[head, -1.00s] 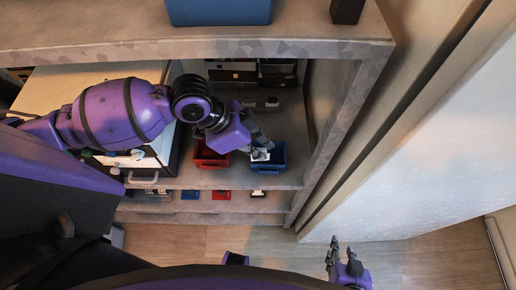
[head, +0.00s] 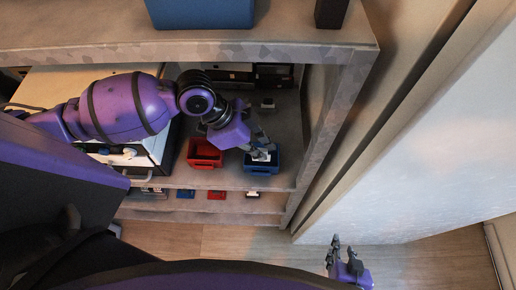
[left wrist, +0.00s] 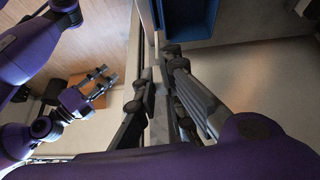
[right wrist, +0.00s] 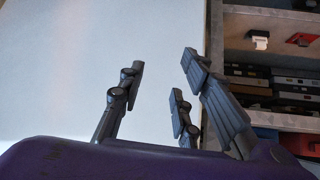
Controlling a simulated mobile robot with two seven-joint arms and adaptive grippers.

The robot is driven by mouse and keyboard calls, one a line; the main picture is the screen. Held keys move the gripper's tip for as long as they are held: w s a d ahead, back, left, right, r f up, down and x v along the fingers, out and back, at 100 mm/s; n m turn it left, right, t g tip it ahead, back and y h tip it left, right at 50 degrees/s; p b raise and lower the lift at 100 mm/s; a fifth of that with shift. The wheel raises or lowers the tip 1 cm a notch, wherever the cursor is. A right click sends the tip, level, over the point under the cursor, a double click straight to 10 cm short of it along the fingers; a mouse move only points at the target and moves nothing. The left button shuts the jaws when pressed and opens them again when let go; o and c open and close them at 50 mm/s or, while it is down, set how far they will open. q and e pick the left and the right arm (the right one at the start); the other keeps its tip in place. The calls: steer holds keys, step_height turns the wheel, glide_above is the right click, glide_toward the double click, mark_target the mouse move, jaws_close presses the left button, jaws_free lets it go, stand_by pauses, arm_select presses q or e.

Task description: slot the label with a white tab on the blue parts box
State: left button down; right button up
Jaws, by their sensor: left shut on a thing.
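My left gripper (head: 262,150) is shut on a small white-faced piece (head: 264,156), which looks like the label; the fingers cover much of it. It is at the blue parts box (head: 260,169) on the shelf, overlapping the box's opening in the head view. I cannot tell whether the label touches the box or sits in a slot. The blue box also shows at the top of the left wrist view (left wrist: 190,22), beyond the fingers (left wrist: 160,90). My right gripper (head: 340,250) is open and empty, away from the shelf; its fingers are spread in the right wrist view (right wrist: 160,95).
A red parts box (head: 205,153) stands just left of the blue one. Small blue (head: 187,194), red (head: 216,195) and white (head: 252,195) pieces lie on the lower ledge. A shelf upright (head: 325,130) stands close on the right, and an upper shelf (head: 200,47) hangs above.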

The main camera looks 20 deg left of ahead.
arm_select(q)
step_height(320, 180, down, 2)
steer(key=shift+s+f+b, duration=0.1)
steer(key=shift+f+b, duration=0.15)
steer(key=shift+b, duration=0.15)
step_height(320, 180, down, 3)
steer(key=shift+r+b, duration=0.1)
steer(key=shift+b, duration=0.45)
steer(key=shift+f, duration=0.25)
arm_select(e)
steer(key=shift+s+d+f, duration=0.1)
steer(key=shift+d+f, duration=0.35)
steer(key=shift+f, duration=0.4)
steer(key=shift+a, duration=0.1)
steer(key=shift+s+f, duration=0.1)
steer(key=shift+s, duration=0.05)
steer(key=shift+r, duration=0.2)
